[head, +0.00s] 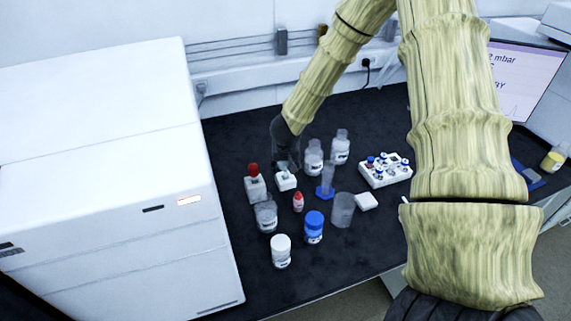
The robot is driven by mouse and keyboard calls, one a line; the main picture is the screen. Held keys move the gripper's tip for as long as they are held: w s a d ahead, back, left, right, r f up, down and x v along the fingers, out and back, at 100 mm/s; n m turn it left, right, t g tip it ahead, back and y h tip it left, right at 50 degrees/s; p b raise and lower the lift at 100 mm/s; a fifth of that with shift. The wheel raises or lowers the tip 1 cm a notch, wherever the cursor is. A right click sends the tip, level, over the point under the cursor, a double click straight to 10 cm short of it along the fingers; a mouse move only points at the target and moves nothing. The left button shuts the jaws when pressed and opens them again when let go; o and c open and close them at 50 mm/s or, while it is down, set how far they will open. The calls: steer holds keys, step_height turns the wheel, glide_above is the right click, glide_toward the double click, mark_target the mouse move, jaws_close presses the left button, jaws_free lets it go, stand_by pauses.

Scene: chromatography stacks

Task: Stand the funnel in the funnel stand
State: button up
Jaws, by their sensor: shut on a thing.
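My gripper (286,160) is dark and points down among the items at the left middle of the dark bench. It is shut on a small pale, see-through thing, most likely the funnel (284,169), which is mostly hidden by the fingers. Right below it is a small white block (286,183), which looks like the funnel stand. The held thing overlaps the block's top in the picture; I cannot tell whether it sits in the block or just above it.
A white block with a red-topped thing (254,184) stands just left. Clear bottles (314,160), a blue-based cylinder (326,183), a red-capped bottle (298,202), a beaker (342,210) and a vial rack (386,171) crowd around. A large white instrument (100,180) fills the left.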

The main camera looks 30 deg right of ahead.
mark_target(286, 172)
steer(key=shift+f+b, duration=0.5)
steer(key=shift+f, duration=1.25)
steer(key=o, duration=1)
steer(key=shift+c, duration=0.2)
steer(key=o, duration=0.4)
steer(key=shift+r, duration=0.15)
steer(key=shift+r+p, duration=3.4)
steer(key=shift+p, duration=0.65)
